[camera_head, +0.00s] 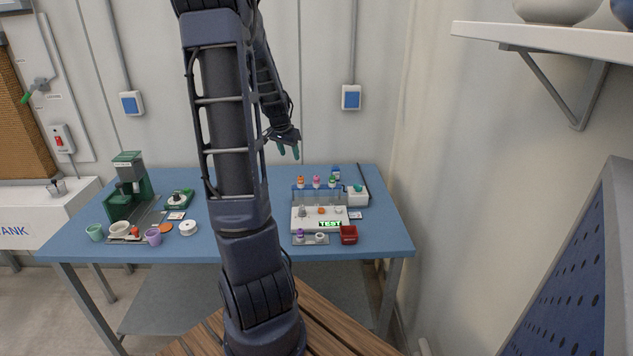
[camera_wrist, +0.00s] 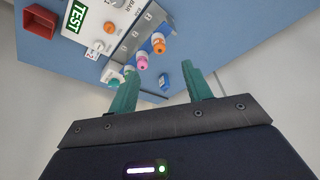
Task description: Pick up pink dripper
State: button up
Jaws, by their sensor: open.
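The pink dripper (camera_head: 317,182) stands in the clear blue rack at the back of the test station on the blue table. It is between an orange-topped dripper (camera_head: 300,181) and a green-topped one (camera_head: 332,181). The wrist view shows its pink top (camera_wrist: 141,62) just beyond the left finger's tip, with an orange top (camera_wrist: 158,42) beside it.
The white station (camera_head: 305,226) has a green TEST display. A red open box (camera_head: 348,235) stands at its front right, a blue bottle (camera_head: 336,172) behind the rack. A green machine (camera_head: 129,190) and cups are at left. A wall rises close behind the table.

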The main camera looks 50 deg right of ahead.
jog(key=m+g+h, duration=0.1)
jog(key=m, duration=0.1)
send_near(316, 177)
jog(key=shift+x, duration=4.6)
jog(key=shift+w+d+r, duration=0.1)
jog(key=shift+d, duration=0.05)
jog(key=c, duration=1)
jog(key=shift+c, duration=0.2)
jog(key=shift+r, duration=0.15)
